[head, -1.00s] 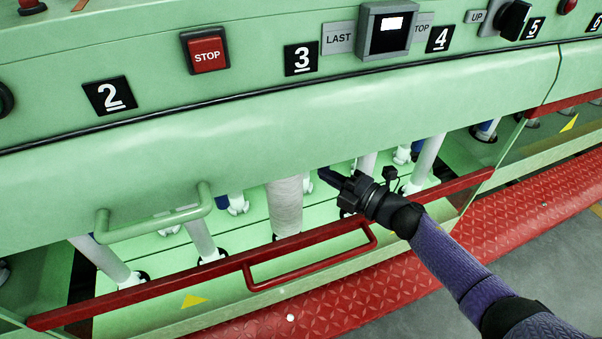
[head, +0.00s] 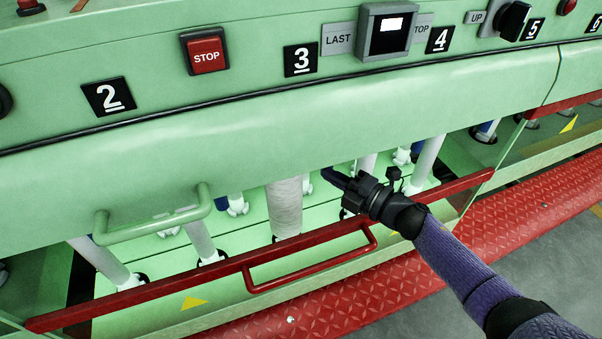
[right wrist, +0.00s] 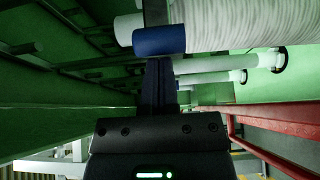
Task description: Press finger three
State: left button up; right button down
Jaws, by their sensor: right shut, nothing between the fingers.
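The roving-wound bobbin (head: 286,207) hangs below the green rail, under the number 3 plate (head: 300,60). My right gripper (head: 328,175) is just right of it, beneath the rail edge, with its fingers together and empty. In the right wrist view the shut fingers (right wrist: 160,75) point at a blue tube end (right wrist: 158,41) beside the wound roving (right wrist: 245,22). My left gripper is not in view.
A green handle (head: 155,228) is on the rail at left. White tubes (head: 428,163) stand right of my gripper. A red STOP button (head: 207,53) is on the panel above.

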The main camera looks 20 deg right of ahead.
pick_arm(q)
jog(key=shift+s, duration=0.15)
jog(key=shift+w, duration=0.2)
pick_arm(e)
jog(key=shift+d, duration=0.1)
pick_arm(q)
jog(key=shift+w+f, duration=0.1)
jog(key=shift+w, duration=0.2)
